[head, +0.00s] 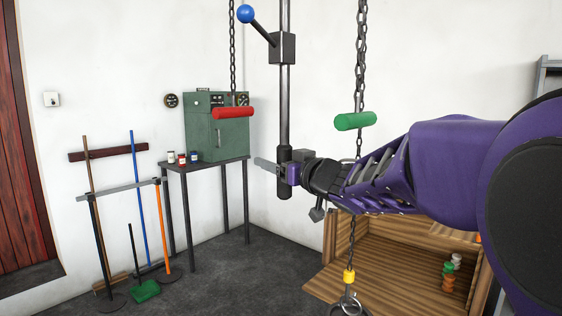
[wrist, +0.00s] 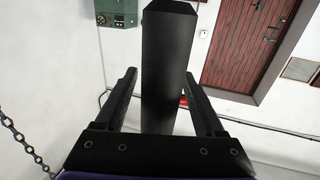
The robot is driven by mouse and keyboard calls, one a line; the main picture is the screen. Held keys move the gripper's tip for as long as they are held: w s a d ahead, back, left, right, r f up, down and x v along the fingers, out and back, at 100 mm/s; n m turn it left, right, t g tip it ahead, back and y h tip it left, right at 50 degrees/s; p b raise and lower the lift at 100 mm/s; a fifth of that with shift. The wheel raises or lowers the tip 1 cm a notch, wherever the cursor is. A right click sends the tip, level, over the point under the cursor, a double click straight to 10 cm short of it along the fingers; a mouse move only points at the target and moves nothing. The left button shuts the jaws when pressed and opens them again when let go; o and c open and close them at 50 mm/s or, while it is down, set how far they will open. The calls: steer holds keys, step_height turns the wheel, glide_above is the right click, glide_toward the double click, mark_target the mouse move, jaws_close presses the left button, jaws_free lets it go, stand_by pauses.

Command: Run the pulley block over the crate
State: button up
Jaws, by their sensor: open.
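A metal hook with a yellow collar (head: 348,277) hangs low in front of the crate in the head view; it may be part of the pulley block, and its lower end is cut off. The open wooden crate (head: 341,236) stands at the lower right, partly hidden by my arm. A dark vertical pole (head: 284,110) carries a blue-knobbed lever (head: 245,14). My gripper (head: 264,165) is open beside the pole's thick lower end. In the wrist view, a dark post (wrist: 168,60) rises between the two fingers of my gripper (wrist: 160,76). I cannot tell whether they touch it.
A chain with a green handle (head: 355,121) hangs behind my arm, and a red handle (head: 233,113) hangs on another chain. A green machine (head: 217,135) sits on a dark table (head: 206,164). Brooms (head: 145,291) stand at the left. The middle floor (head: 240,285) is clear.

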jaws_close()
stand_by(0.3)
stand_by(1.1)
